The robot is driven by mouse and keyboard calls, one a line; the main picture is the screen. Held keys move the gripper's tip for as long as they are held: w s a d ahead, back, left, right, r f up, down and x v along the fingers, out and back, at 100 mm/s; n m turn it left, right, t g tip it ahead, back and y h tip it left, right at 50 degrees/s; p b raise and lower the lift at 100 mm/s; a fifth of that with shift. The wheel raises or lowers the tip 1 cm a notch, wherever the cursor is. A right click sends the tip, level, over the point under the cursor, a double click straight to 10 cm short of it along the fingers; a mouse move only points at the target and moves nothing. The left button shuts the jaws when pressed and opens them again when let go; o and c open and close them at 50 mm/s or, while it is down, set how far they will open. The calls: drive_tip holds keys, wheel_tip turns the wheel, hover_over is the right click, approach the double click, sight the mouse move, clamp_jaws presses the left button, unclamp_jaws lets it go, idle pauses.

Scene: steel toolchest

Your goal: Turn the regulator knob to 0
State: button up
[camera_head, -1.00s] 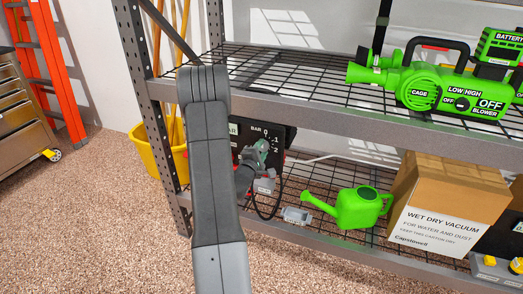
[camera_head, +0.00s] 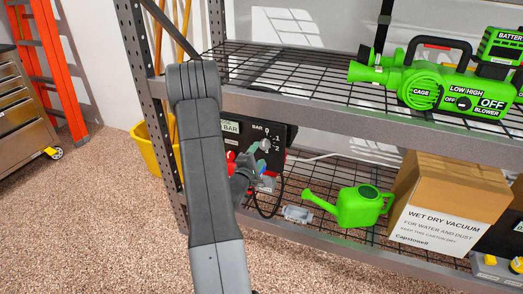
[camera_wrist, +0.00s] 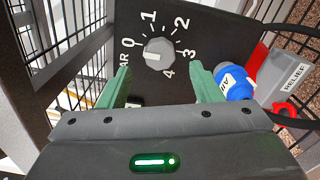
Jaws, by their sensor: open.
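The regulator knob (camera_wrist: 160,53) is a grey round dial on a black panel (camera_wrist: 205,27), with the numbers 0 to 4 printed around it. In the wrist view its white mark lies on the left side, roughly toward the 0; I cannot tell whether it lines up exactly. My gripper (camera_wrist: 160,68) is open, its two green fingers to the left and right below the knob, apart from it. In the head view the knob (camera_head: 265,144) shows on the panel just beside my gripper (camera_head: 257,152), which is small and partly hidden by my arm.
A blue AIR fitting (camera_wrist: 236,82) and a grey RELIEF part (camera_wrist: 284,78) with red pieces sit right of the right finger. The panel stands on the wire shelf under an upper shelf (camera_head: 300,92). A green watering can (camera_head: 358,207) and a cardboard box (camera_head: 420,225) stand to its right.

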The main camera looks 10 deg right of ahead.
sight(264, 147)
drive_tip(key=v, duration=0.9)
drive_tip(key=shift+w, duration=0.15)
drive_tip(key=x, duration=1.3)
drive_tip(key=shift+w+d, duration=0.3)
drive_tip(key=shift+s, duration=0.15)
